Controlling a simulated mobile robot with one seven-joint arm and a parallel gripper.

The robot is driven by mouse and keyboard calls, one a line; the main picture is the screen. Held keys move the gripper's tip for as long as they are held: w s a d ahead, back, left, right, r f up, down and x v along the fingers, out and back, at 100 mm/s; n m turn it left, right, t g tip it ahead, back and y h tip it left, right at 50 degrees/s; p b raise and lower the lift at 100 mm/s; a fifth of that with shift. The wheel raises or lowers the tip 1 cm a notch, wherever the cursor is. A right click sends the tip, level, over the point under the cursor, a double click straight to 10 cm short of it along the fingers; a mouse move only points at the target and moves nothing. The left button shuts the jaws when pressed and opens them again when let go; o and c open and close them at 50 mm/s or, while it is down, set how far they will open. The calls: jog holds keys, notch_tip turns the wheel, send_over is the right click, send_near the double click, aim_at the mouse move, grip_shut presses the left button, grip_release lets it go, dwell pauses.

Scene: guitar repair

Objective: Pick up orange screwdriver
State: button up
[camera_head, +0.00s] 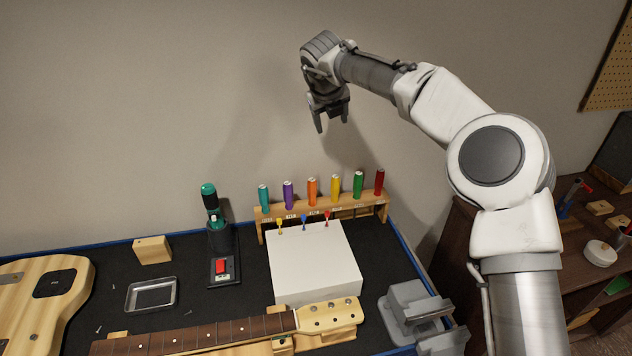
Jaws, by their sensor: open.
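The orange screwdriver (312,191) stands upright in a wooden rack (381,206) at the back of the bench. Only its handle shows clearly above the rack; its lower part is mostly hidden behind the rack and a white box. It is between a purple screwdriver (288,195) on its left and a yellow screwdriver (336,189) on its right. My gripper (332,122) is in the air above the rack, pointing down, open and empty. It is well apart from the orange handle.
Teal (263,198), green (358,185) and red (379,182) screwdrivers share the rack. A white box (315,265) with small coloured pins stands before it. A green-topped tool (211,200) stands left. A guitar neck (210,334) lies in front. The wall is behind.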

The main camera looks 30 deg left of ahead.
aim_at(312, 181)
jog(key=s+a+f+g, duration=0.1)
jog(key=f, duration=0.4)
jog(key=a+f+m+g+p, duration=0.1)
jog(key=f+g, duration=0.1)
jog(key=f, duration=0.4)
jog(key=s+a+f+g, duration=0.1)
jog(key=a+f, duration=0.1)
jog(key=f, duration=0.4)
jog(key=shift+s+m+p, duration=0.3)
jog(key=shift+p+x, duration=0.65)
jog(key=shift+x, duration=2.3)
jog(key=shift+d, duration=0.1)
grip_shut()
